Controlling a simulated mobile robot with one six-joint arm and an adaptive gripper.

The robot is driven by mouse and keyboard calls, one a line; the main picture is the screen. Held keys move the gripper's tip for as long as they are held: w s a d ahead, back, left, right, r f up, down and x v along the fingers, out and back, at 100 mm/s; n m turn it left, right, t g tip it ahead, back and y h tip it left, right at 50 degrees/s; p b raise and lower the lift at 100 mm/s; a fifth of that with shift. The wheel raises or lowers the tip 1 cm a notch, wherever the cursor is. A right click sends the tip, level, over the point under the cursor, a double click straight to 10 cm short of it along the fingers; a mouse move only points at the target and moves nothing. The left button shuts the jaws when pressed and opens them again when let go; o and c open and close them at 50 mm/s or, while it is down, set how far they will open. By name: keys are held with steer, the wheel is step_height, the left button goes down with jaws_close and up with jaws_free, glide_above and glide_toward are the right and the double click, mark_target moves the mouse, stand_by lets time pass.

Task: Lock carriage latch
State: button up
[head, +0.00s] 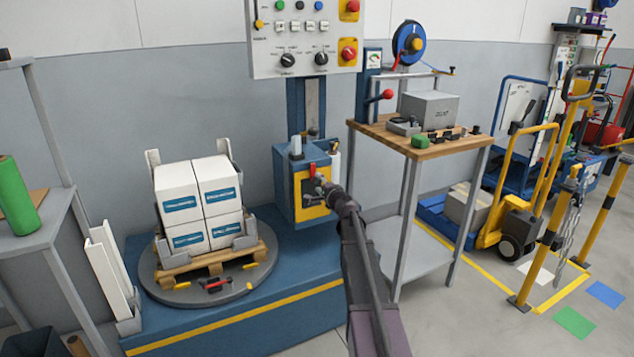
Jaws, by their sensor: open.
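The blue carriage (287,190) sits low on the mast of a pallet-wrapping machine and has a yellow front plate (313,211). A small red latch handle (312,170) shows at the front of the carriage, near the top of the yellow plate. My gripper (322,186) is open, right at the front of the plate and close to the red handle. It covers part of the plate and the handle's lower part. I cannot tell whether the jaws are around the handle or touch it, nor the latch's exact position.
A turntable (170,291) at left bears a pallet of white boxes (198,204) and has a red-handled part (215,284) at its front. A control panel (304,40) hangs above the carriage. A wooden-topped workbench (459,147) stands close at right of my arm.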

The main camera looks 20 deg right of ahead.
steer(key=s, duration=0.9)
steer(key=shift+s+d, duration=0.15)
steer(key=shift+s, duration=0.05)
steer(key=s+a+f+n+g+y, duration=0.2)
steer(key=s+a+f+n+g, duration=0.15)
steer(key=a, duration=0.45)
steer(key=s+a+f+n+g+y, duration=0.25)
steer(key=a+f+n, duration=0.2)
steer(key=a, duration=0.35)
steer(key=s+a+f+n+g+y, duration=0.1)
steer(key=s+a+f+n+g, duration=0.25)
steer(key=a, duration=0.45)
steer(key=s+a+f+n+g+h, duration=0.1)
steer(key=s+f+n+g+h, duration=0.15)
steer(key=s, duration=0.45)
steer(key=s+a+f+n+g+h+p, duration=0.1)
steer(key=s+a+f+g+h, duration=0.15)
steer(key=s, duration=0.45)
steer(key=s+a+f+n+g+h, duration=0.1)
steer(key=s+n+g, duration=0.1)
steer(key=s+g, duration=0.3)
step_height(320, 180, up, 34)
steer(key=s+t+p, duration=0.1)
steer(key=p, duration=3.2)
steer(key=shift+s+d+f+p, duration=0.15)
steer(key=shift+d+p, duration=0.05)
steer(key=shift+p, duration=0.2)
steer(key=shift+t, duration=0.25)
